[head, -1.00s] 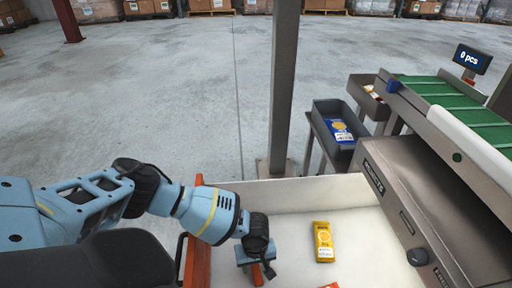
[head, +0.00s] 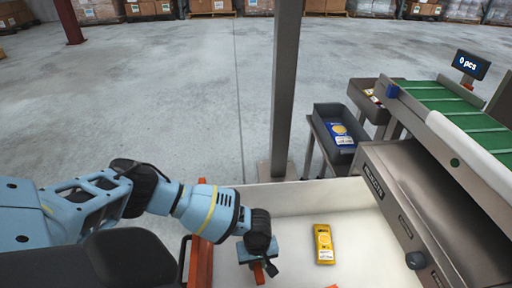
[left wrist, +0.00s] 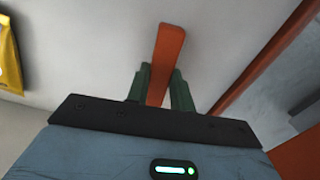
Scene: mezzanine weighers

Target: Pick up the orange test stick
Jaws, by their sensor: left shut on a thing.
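The orange test stick (left wrist: 166,52) is a flat, narrow bar. In the left wrist view its near part is between the two green fingers of my left gripper (left wrist: 160,88), and its far end sticks out past the fingertips over a pale surface. My left gripper is shut on it. In the head view this gripper (head: 264,269) is low over the white tray, near its left side, and a small orange bit of the stick (head: 258,273) shows at the fingers. From these views I cannot tell whether the stick touches the tray. My right gripper is not in view.
A yellow packet (head: 323,244) lies in the white tray (head: 350,205), right of the gripper. An orange edge (head: 200,248) runs along the tray's left side. A steel machine with a green belt (head: 450,108) stands right. A grey bin (head: 339,119) holds a blue packet. A post (head: 285,90) stands behind.

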